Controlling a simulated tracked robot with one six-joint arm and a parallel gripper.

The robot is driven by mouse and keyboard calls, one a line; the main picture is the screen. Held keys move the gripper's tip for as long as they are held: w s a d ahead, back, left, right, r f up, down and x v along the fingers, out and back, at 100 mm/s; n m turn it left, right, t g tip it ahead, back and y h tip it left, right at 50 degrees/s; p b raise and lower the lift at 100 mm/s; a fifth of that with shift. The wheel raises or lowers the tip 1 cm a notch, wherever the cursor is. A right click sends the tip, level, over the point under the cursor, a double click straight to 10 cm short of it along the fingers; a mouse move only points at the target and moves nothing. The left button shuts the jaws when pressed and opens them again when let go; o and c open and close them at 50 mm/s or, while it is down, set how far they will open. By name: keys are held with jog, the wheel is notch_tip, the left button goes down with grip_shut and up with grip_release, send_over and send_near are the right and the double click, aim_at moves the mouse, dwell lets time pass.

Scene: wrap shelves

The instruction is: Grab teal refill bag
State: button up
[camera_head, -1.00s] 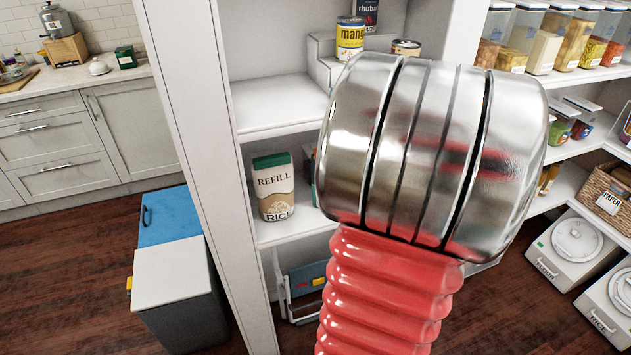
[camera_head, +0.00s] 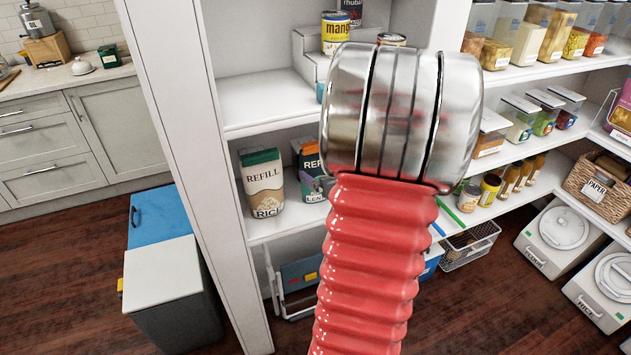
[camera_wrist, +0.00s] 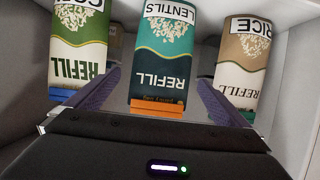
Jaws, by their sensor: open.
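The teal refill bag (camera_head: 315,184), labelled lentils with an orange top edge, stands on the middle shelf in the head view, partly hidden by my arm. In the wrist view, which is upside down, the teal bag (camera_wrist: 165,55) is in the centre. My gripper (camera_wrist: 160,82) is open, with one purple finger on each side of the teal bag's orange end. I cannot tell whether the fingers touch it.
A beige rice refill bag (camera_head: 263,184) stands to the left of the teal bag in the head view; it is on the right in the wrist view (camera_wrist: 241,65). A green refill bag (camera_wrist: 80,40) is on the other side. White shelf walls enclose them.

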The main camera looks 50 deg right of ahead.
jog(key=shift+x, duration=1.05)
jog(key=x, duration=0.5)
jog(key=shift+w+a, duration=0.15)
jog(key=shift+w, duration=0.1)
jog(key=shift+c, duration=0.3)
jog(key=c, duration=1.7)
jog(key=shift+a+r, duration=0.1)
jog(key=shift+r, duration=0.1)
